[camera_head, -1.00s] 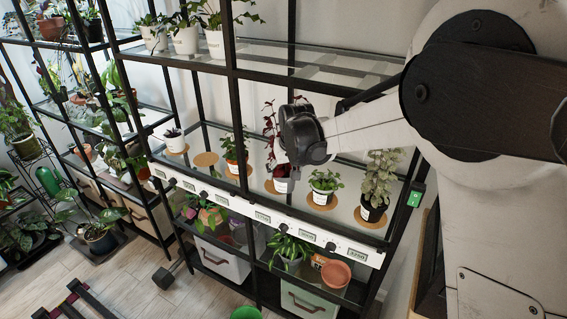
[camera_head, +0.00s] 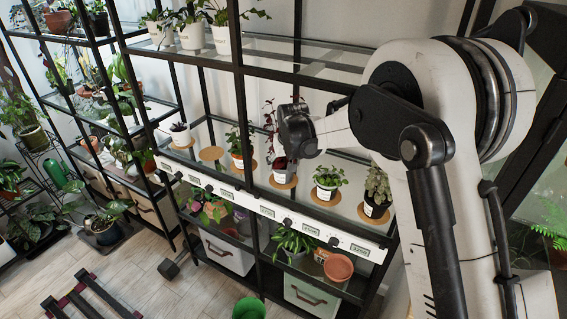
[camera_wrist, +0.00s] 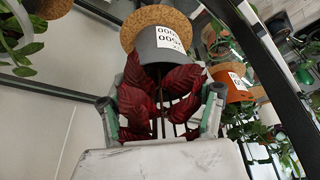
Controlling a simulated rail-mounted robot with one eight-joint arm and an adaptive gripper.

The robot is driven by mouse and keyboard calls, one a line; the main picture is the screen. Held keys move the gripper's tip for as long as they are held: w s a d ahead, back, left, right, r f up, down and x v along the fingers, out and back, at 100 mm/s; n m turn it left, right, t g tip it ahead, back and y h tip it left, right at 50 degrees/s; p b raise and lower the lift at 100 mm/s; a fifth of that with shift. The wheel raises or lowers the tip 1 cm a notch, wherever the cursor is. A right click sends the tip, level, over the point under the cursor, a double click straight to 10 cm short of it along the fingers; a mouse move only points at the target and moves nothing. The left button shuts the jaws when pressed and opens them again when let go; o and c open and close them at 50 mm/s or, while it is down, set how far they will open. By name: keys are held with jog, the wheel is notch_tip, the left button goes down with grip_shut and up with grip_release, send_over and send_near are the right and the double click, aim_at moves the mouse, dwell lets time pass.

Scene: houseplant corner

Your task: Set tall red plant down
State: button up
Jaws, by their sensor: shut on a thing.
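The tall red plant has dark red leaves (camera_head: 270,118) and a dark grey pot with a white label (camera_head: 281,166). It stands upright at a round cork mat (camera_head: 284,184) on the glass middle shelf. In the wrist view, turned upside down, the grey pot (camera_wrist: 157,45) meets the cork mat (camera_wrist: 150,17), with no clear gap. My gripper (camera_head: 300,135) is above the pot, partly hiding the leaves. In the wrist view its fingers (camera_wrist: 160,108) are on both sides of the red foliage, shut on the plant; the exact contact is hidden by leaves.
An orange-potted plant (camera_head: 238,150) stands close on the left and a leafy green plant (camera_head: 328,180) on the right. A pale-leaved plant (camera_head: 377,190) stands further right. An empty cork mat (camera_head: 211,154) lies to the left. Black shelf posts (camera_head: 243,110) rise in front.

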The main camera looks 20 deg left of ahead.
jog(key=shift+f, duration=0.15)
jog(key=o, duration=1.3)
jog(key=shift+s+d+r, duration=0.1)
jog(key=shift+s+r, duration=0.05)
jog(key=shift+r, duration=0.5)
jog(key=v, duration=0.4)
jog(key=shift+s+d+r+b, duration=0.1)
jog(key=shift+b, duration=0.2)
jog(key=s+d, duration=0.2)
jog(key=s, duration=0.1)
jog(key=s+d+b, duration=0.1)
jog(key=s+d, duration=0.1)
jog(key=s, duration=0.1)
jog(key=s+d, duration=0.2)
jog(key=s, duration=0.1)
jog(key=shift+s+d, duration=0.35)
